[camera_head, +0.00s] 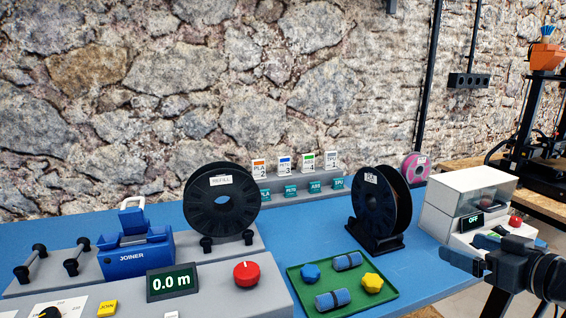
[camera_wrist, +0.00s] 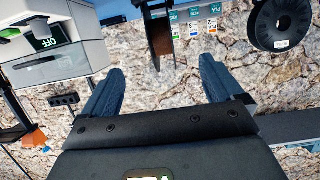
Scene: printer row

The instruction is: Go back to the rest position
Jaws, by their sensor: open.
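My gripper (camera_head: 468,262) is at the right of the head view, raised in front of the white box with the OFF display (camera_head: 468,203). In the wrist view my gripper (camera_wrist: 158,88) shows two blue fingers spread wide apart, with nothing between them. The wrist view is turned over, with the stone wall (camera_wrist: 210,80) behind the fingers. The gripper hides part of the box's lower front in the head view.
A blue table (camera_head: 310,235) holds a REFILL spool (camera_head: 222,215), a black spool on a stand (camera_head: 385,205), a blue joiner (camera_head: 135,250) and a grey control panel with a red knob (camera_head: 246,272). A green tray (camera_head: 388,290) holds several small parts. A printer (camera_head: 545,120) stands far right.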

